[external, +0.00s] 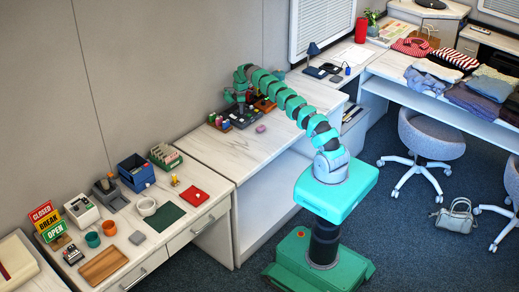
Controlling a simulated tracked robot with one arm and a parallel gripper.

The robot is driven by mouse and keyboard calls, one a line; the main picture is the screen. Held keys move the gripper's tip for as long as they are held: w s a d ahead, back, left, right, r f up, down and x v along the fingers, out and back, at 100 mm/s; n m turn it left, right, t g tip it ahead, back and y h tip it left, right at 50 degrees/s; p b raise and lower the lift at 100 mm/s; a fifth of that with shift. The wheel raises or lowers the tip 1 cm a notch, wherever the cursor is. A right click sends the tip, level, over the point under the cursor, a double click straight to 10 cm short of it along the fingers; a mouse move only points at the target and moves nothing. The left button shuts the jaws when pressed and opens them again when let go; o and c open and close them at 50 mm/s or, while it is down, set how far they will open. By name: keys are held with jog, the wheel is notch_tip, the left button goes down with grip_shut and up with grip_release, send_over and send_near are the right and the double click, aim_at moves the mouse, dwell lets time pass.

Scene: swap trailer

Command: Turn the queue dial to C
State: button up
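My green segmented arm reaches over the white-topped counter (195,142) by the wall and bends down at its far end. My gripper (239,106) is low over the dark trays near the back of that counter. It is small and partly lost among the arm links and trays, so I cannot tell whether it is open or shut or touches anything. I cannot make out a queue dial or its letters; it may be hidden by my arm or too small to see.
Dark trays (243,119) with small coloured items stand under my gripper, and a pink block (261,129) lies before them. On the nearer counter are signs (47,221), a blue bin (136,172) and a wooden board (104,265). Folded clothes (474,100) lie at right.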

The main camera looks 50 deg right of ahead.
dwell(0.3)
jog(key=m+p, duration=0.1)
jog(key=m, duration=0.3)
jog(key=shift+r, duration=0.15)
jog(key=m+p, duration=0.1)
jog(key=m, duration=0.3)
jog(key=shift+w, duration=0.1)
jog(key=m+p, duration=0.1)
jog(key=m, duration=0.4)
jog(key=shift+m, duration=1.8)
